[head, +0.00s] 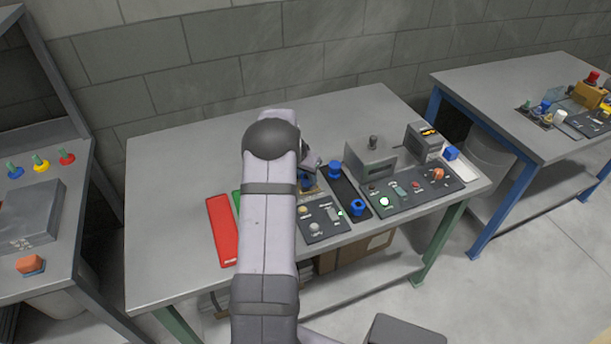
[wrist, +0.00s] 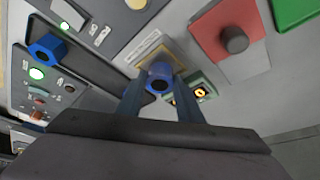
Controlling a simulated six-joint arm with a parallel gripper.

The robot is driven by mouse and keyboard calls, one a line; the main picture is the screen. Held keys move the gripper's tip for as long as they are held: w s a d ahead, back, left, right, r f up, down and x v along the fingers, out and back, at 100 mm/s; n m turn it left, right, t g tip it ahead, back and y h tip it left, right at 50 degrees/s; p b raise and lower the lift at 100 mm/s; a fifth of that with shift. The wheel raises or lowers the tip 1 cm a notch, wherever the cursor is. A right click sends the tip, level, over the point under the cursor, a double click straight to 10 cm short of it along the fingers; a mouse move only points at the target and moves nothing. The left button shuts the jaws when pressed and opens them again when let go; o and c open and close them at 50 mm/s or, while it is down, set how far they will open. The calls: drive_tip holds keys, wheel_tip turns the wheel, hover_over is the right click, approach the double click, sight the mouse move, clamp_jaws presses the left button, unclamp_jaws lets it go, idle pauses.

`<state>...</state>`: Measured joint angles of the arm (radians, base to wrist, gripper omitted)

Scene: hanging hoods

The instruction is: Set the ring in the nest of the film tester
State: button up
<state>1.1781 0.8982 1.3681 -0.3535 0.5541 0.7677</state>
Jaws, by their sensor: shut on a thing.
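A blue ring (wrist: 160,77) with a dark centre is between the fingertips of my gripper (wrist: 158,88) in the wrist view, and my gripper is shut on it. The ring lies in front of a tan plate with a printed label (wrist: 153,49). I cannot tell whether it touches the plate. In the head view the blue ring (head: 305,180) shows just right of my arm, which hides most of the gripper. The labels are too small to read, so I cannot tell which fixture is the film tester or pick out its nest.
Two more blue pieces, one at the back (head: 335,168) and one at the front (head: 358,207), stand on a dark strip. A grey box with a knob (head: 370,160) stands to the right. A red plate (head: 222,230) lies left of my arm.

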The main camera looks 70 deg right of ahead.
drive_tip(key=shift+f+b, duration=0.55)
drive_tip(key=shift+f, duration=0.1)
drive_tip(key=o, duration=1.6)
drive_tip(key=shift+r, duration=0.15)
drive_tip(key=shift+r+p, duration=1.95)
drive_tip(key=shift+r, duration=1.4)
